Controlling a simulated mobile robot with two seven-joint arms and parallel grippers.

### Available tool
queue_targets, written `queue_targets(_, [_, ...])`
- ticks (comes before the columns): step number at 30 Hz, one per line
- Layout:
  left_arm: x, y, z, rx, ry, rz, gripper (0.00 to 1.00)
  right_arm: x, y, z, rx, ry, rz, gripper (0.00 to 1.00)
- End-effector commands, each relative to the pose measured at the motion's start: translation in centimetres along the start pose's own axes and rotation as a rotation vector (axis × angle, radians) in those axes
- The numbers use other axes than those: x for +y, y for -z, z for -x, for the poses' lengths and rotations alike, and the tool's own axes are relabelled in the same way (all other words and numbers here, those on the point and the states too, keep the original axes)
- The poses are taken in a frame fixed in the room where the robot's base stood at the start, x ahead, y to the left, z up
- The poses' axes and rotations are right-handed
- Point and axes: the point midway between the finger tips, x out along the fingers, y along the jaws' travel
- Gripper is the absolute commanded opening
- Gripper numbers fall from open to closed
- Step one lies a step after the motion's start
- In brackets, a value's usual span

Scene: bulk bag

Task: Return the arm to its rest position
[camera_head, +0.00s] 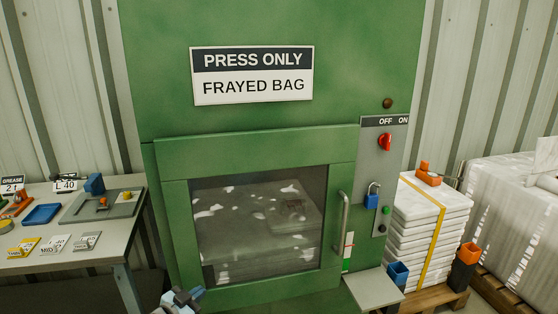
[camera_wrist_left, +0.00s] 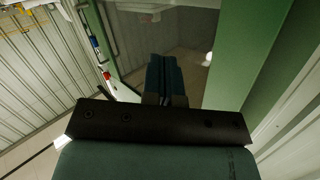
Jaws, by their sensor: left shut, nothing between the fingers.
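My left gripper (camera_head: 183,298) shows at the bottom edge of the head view, in front of the lower left part of the green press (camera_head: 270,150). It is shut and empty. In the left wrist view its closed fingers (camera_wrist_left: 166,78) stand side by side and point at the dark press window. Most of the left arm is out of the head view. My right gripper is in neither view.
The press door is closed, with a handle (camera_head: 341,228) at its right. A red switch (camera_head: 385,142) and blue padlock (camera_head: 372,196) are beside it. A table (camera_head: 120,244) with tags and trays stands left; stacked white bags (camera_head: 422,225) stand right.

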Motion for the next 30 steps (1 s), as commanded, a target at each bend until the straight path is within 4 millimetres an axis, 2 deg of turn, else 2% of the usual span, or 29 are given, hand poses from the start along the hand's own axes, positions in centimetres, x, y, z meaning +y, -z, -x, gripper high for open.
queue_targets(1, [-1.9,-0.9,1.0,-0.02,0.013,-0.026,0.0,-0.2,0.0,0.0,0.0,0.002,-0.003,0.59])
queue_targets(2, [-2.8,-1.3,1.5,-0.03,0.02,-0.038,0.0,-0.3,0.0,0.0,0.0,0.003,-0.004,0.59])
queue_targets(3, [-2.4,-2.0,2.2,-0.043,0.019,-0.037,0.0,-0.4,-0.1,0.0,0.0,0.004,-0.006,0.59])
queue_targets(8, [0.7,-4.5,5.2,-0.096,0.021,-0.009,0.0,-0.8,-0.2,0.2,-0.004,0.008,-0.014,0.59])
queue_targets(14, [4.3,-7.6,10.3,-0.182,0.026,0.013,0.0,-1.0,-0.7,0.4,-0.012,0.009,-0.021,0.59])
queue_targets(17, [6.4,-9.4,14.0,-0.245,0.029,0.024,0.0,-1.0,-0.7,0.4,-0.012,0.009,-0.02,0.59])
queue_targets(21, [9.1,-11.3,20.1,-0.345,0.034,0.029,0.0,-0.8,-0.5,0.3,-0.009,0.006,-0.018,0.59])
queue_targets(24, [10.5,-12.1,23.8,-0.409,0.035,0.026,0.0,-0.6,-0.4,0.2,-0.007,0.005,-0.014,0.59])
queue_targets(30, [12.2,-12.7,29.5,-0.507,0.032,0.013,0.0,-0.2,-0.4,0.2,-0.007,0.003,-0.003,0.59])
